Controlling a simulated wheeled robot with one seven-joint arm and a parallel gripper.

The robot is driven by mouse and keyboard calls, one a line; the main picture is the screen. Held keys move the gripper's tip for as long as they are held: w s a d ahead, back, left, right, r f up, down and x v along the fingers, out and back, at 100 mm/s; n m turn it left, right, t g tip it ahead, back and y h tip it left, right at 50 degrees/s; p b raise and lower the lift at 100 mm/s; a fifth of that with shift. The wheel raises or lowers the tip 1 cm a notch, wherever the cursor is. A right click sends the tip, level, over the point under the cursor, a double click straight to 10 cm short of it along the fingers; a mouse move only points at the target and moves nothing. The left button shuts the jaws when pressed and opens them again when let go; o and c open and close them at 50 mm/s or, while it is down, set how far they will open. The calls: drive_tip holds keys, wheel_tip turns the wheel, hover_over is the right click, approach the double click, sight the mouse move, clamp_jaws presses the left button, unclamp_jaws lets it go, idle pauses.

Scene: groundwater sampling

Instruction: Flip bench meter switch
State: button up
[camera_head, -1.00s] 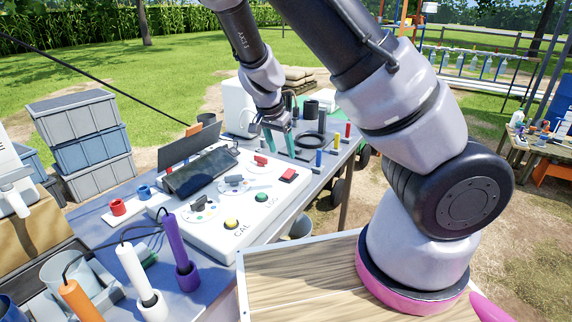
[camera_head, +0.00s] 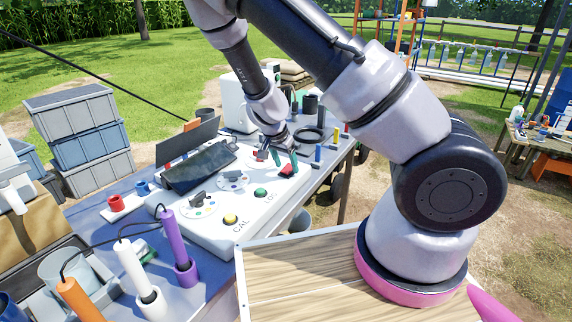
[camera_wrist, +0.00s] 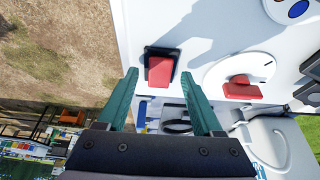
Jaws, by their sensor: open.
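The bench meter (camera_head: 205,225) is a white console on the table with a dark display (camera_head: 200,168), dials and buttons. Its red rocker switch (camera_head: 287,170) sits near the right end of the panel; in the wrist view the red switch (camera_wrist: 159,70) stands in a black frame. My gripper (camera_head: 285,158) is open with teal fingers over that end of the panel. In the wrist view the fingertips (camera_wrist: 159,76) lie on either side of the switch. I cannot tell whether they touch it.
A red dial knob (camera_wrist: 242,90) lies close to the right finger in the wrist view. A yellow button (camera_head: 230,219) and a green button (camera_head: 261,192) are nearer the front. Purple (camera_head: 176,240) and white (camera_head: 132,265) probes stand at the left.

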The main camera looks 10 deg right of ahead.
drive_tip(key=shift+f, duration=0.1)
clamp_jaws()
drive_tip(key=shift+w+d+g+y, duration=0.2)
drive_tip(key=shift+d+g+y, duration=0.05)
drive_tip(key=shift+g+y, duration=0.35)
drive_tip(key=shift+w+d+g+y, duration=0.2)
drive_tip(key=shift+g+y, duration=0.8)
unclamp_jaws()
